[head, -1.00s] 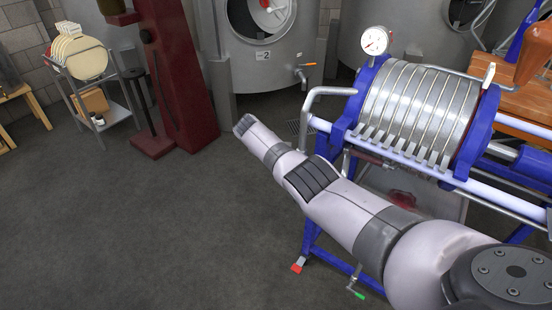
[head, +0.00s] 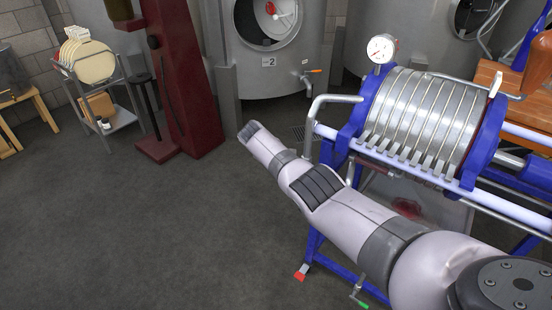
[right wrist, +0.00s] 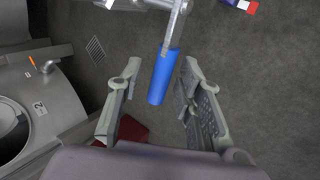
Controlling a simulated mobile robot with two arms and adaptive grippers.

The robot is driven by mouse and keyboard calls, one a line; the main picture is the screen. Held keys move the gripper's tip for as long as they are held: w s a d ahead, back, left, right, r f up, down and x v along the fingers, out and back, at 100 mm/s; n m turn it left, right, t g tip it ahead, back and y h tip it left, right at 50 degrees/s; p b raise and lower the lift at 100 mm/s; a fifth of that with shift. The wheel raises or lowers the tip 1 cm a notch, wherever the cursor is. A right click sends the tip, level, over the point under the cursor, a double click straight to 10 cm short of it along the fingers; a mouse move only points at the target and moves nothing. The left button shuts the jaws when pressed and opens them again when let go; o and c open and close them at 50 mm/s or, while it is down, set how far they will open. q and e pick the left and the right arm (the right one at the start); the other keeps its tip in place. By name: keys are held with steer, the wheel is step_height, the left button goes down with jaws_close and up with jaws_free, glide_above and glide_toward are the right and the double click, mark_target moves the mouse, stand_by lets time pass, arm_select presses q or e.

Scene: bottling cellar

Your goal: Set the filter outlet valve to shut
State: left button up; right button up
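The plate filter (head: 420,115), with steel plates in a blue frame, stands at right in the head view. A bent steel pipe (head: 335,98) comes off its left end. My right arm crosses in front of the filter; its fingers do not show there. In the right wrist view my right gripper (right wrist: 155,98) is open. A blue lever handle (right wrist: 163,75) on a steel stem lies between its fingers, with a gap visible on both sides. Whether this is the outlet valve's handle I cannot tell for certain. My left gripper is not in view.
A green-handled tap (head: 359,298) sits low on the filter. Tank 2 (head: 268,80) has an orange-handled tap (head: 312,71). A dark red stand (head: 185,80) and a trolley (head: 122,118) stand at left. The floor (head: 130,230) at front left is clear.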

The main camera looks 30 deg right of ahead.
steer(key=v, duration=1.1)
steer(key=shift+s+a+r, duration=0.15)
steer(key=shift+r, duration=0.2)
steer(key=s+a+f+y, duration=0.15)
steer(key=s+f, duration=0.45)
steer(key=f, duration=0.6)
steer(key=s+a+f+y, duration=0.1)
steer(key=s+a+f, duration=0.1)
steer(key=s+f, duration=0.8)
steer(key=s+a+f+y, duration=0.1)
steer(key=s+a+f, duration=0.15)
steer(key=f, duration=1.25)
steer(key=s+a+f+y, duration=0.1)
steer(key=s+f, duration=0.4)
steer(key=s, duration=0.8)
steer(key=s+a+f+m+g+y, duration=0.1)
steer(key=s+f, duration=0.5)
steer(key=s, duration=0.8)
steer(key=s+a+f+m+y+p, duration=0.1)
steer(key=s+f, duration=0.4)
steer(key=s, duration=0.9)
steer(key=shift+s+a+f, duration=0.2)
steer(key=shift+s+a, duration=0.05)
steer(key=shift+a, duration=0.55)
